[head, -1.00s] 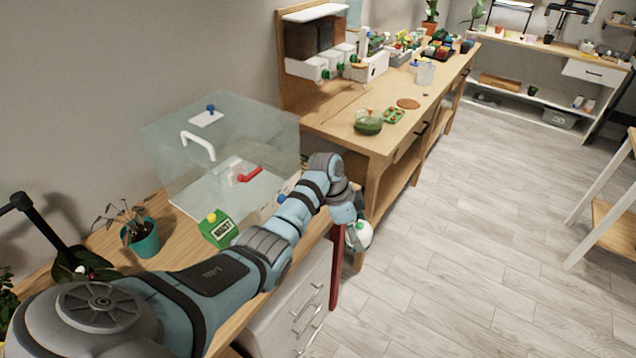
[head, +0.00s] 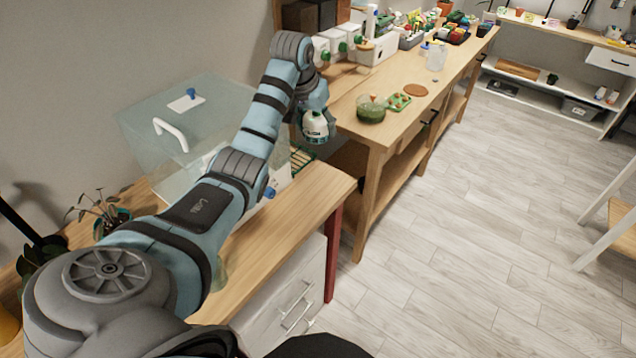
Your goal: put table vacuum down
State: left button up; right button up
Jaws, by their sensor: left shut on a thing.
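The table vacuum (head: 315,128) is a small round white device with a dark green band. My left gripper (head: 317,108) is shut on it from above, and its fingers are partly hidden behind the vacuum and the wrist. The vacuum hangs near the far end of the near wooden table (head: 318,182), in front of the left end of the long workbench (head: 345,112). I see no surface touching it from below. My right gripper is not in view.
A clear glass box (head: 150,125) with a white handle stands on the near table, partly behind my left arm. A green rack (head: 302,158) lies just below the vacuum. A green bowl (head: 371,109) stands on the workbench. The near table's far right corner is bare.

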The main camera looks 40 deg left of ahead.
pick_arm(q)
jog(key=f, duration=0.6)
jog(key=w+f+b, duration=0.1)
jog(key=f, duration=0.5)
jog(key=f+b, duration=0.1)
jog(key=f, duration=0.6)
jog(key=shift+w+d, duration=0.2)
jog(key=shift+w, duration=0.15)
jog(key=shift+w+f, duration=0.15)
jog(key=shift+f, duration=0.2)
jog(key=shift+w+f, duration=0.1)
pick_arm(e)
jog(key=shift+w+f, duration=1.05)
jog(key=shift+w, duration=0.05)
pick_arm(q)
jog(key=o, duration=1)
jog(key=shift+r, duration=0.2)
jog(key=p+v, duration=0.3)
jog(key=v, duration=0.9)
jog(key=shift+w, duration=0.1)
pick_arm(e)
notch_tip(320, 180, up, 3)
